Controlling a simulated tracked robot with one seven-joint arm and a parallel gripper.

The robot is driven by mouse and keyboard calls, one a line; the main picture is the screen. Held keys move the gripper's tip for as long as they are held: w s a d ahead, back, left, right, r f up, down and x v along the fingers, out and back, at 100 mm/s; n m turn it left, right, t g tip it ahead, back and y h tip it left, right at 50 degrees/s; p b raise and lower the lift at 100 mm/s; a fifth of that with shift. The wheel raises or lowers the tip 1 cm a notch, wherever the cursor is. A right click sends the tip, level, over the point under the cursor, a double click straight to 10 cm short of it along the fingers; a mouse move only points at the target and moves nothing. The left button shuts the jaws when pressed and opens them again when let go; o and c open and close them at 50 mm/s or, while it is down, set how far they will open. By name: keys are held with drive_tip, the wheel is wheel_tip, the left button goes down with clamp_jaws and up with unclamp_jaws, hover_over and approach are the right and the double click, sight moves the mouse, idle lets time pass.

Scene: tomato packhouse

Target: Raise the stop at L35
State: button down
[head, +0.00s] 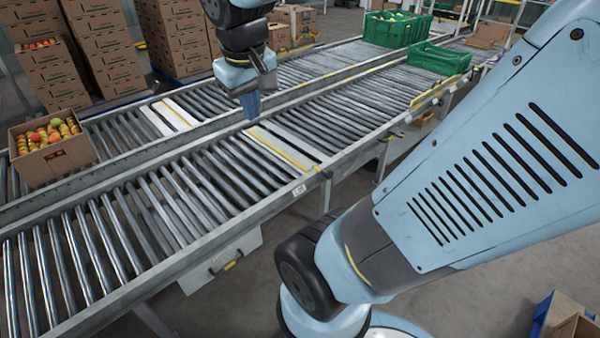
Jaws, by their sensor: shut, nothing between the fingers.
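My gripper (251,108) points down with its fingers together, over the near edge of the far lane and the rail between the two lanes. Just in front of it on the near lane is a flat pale plate (297,140) with a yellow bar (277,149) across it, apparently a stop lying level with the rollers. A small white label (299,190) sits on the near rail by its end; its text is too small to read surely. A similar pale plate with a yellow bar (176,112) lies in the far lane. Which is L35 I cannot tell.
A carton of tomatoes (50,153) stands on the far lane at left. Green crates (440,59) (385,30) stand farther up the lanes. A grey box with a yellow-marked handle (231,266) hangs under the near rail. The near lane's rollers around the plate are clear.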

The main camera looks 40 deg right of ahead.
drive_tip(key=w+d+f+n+g+h, duration=0.3)
drive_tip(key=w+d+f+g+h, duration=0.25)
drive_tip(key=w+d+f, duration=0.55)
drive_tip(key=w+d+f+n+g+h, duration=0.4)
drive_tip(key=w+d+f+h, duration=0.25)
drive_tip(key=f, duration=0.75)
drive_tip(key=d+f+n+t+h, duration=0.2)
drive_tip(key=f+n, duration=0.3)
drive_tip(key=f, duration=0.6)
drive_tip(key=s+d+f+n+t+h, duration=0.1)
drive_tip(key=f+n+t, duration=0.4)
drive_tip(key=f, duration=0.6)
drive_tip(key=d+f+n+t+h, duration=0.3)
drive_tip(key=d+f+n+t, duration=0.1)
drive_tip(key=f, duration=0.7)
drive_tip(key=shift+s+f+n, duration=0.15)
drive_tip(key=shift+s+n, duration=0.15)
drive_tip(key=shift+n, duration=0.2)
drive_tip(key=r+x, duration=0.3)
drive_tip(key=x, duration=0.9)
drive_tip(key=shift+w, duration=0.25)
